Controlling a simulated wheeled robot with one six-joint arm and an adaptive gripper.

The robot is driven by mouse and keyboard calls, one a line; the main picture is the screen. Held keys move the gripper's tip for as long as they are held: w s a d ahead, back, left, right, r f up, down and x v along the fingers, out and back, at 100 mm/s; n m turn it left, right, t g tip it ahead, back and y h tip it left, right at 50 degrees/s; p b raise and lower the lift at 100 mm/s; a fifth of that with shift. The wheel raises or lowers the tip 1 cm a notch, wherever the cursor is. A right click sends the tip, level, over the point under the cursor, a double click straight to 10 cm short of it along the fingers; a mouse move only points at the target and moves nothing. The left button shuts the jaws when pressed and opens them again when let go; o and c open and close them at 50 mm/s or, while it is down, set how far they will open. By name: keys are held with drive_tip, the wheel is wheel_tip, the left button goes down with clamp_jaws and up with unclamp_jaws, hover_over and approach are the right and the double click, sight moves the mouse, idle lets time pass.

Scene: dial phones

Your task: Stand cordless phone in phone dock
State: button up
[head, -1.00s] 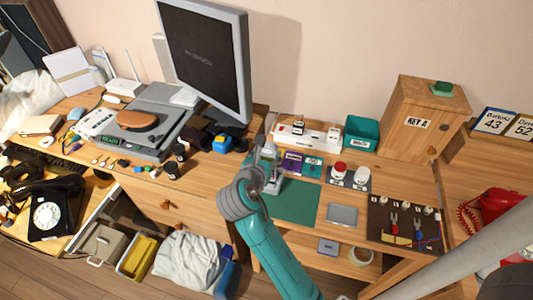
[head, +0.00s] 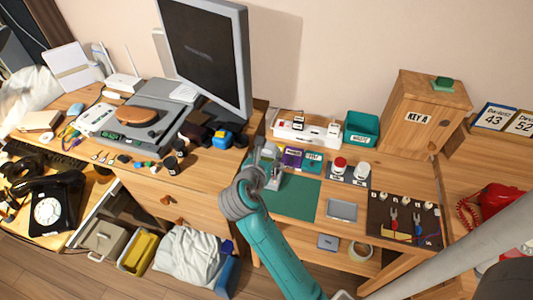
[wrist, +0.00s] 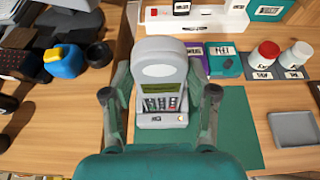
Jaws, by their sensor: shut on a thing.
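The cordless phone (wrist: 163,76) is light grey, with a greenish screen and a keypad, and it is upright between my fingers in the wrist view. It also shows in the head view (head: 267,154). My gripper (wrist: 162,100) is shut on its sides, one finger on each side. A light grey base with a small orange light, which looks like the phone dock (wrist: 160,124), is right below the phone at the edge of the green mat (wrist: 237,125). The keypad's lower end meets the base in the picture; I cannot tell whether the phone is fully seated.
Purple and teal boxes (head: 292,157) stand close behind the phone, with a white power strip (head: 305,127) farther back. Red- and white-capped bottles (head: 339,165) and a grey tray (head: 342,209) are to the right. The monitor (head: 205,55) stands behind left. The mat's right part is bare.

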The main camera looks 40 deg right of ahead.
drive_tip(key=shift+f, duration=0.15)
drive_tip(key=o, duration=1.4)
